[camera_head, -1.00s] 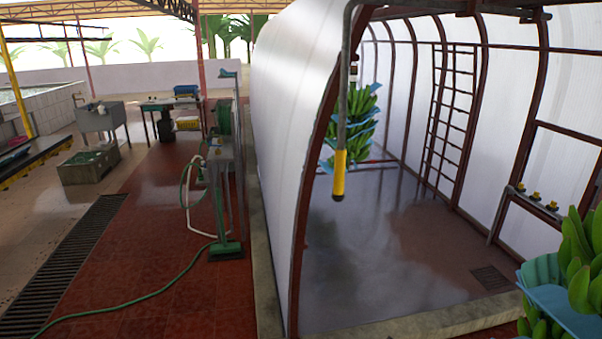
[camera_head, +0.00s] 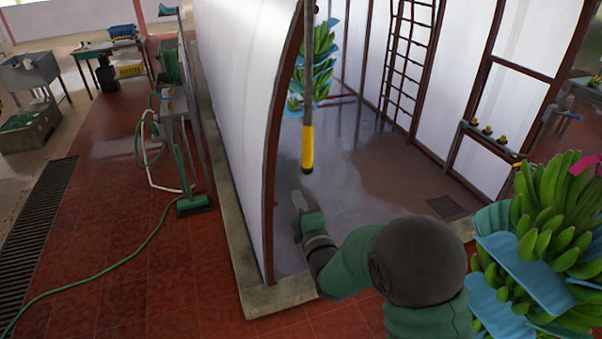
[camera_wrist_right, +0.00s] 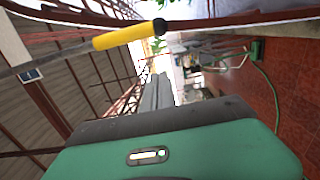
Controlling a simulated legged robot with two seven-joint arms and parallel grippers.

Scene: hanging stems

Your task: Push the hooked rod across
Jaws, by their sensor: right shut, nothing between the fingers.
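The hooked rod (camera_head: 308,70) hangs upright at the tunnel opening, a thin grey bar with a yellow grip (camera_head: 307,147) at its lower end. Its upper part is cut off by the top of the head view. My right gripper (camera_head: 299,203) is shut and empty, below and slightly left of the yellow grip in the picture. In the right wrist view the rod's yellow grip (camera_wrist_right: 125,37) lies across the upper left, beyond the shut fingers (camera_wrist_right: 158,92), with a visible gap. My left gripper is not in view.
A red-brown arch frame (camera_head: 275,150) with a white wall stands left of the rod. Banana bunches with blue sheets (camera_head: 535,240) hang at the right, near my right arm. Another bunch (camera_head: 322,60) hangs behind the rod. A green hose (camera_head: 120,255) lies on the red floor.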

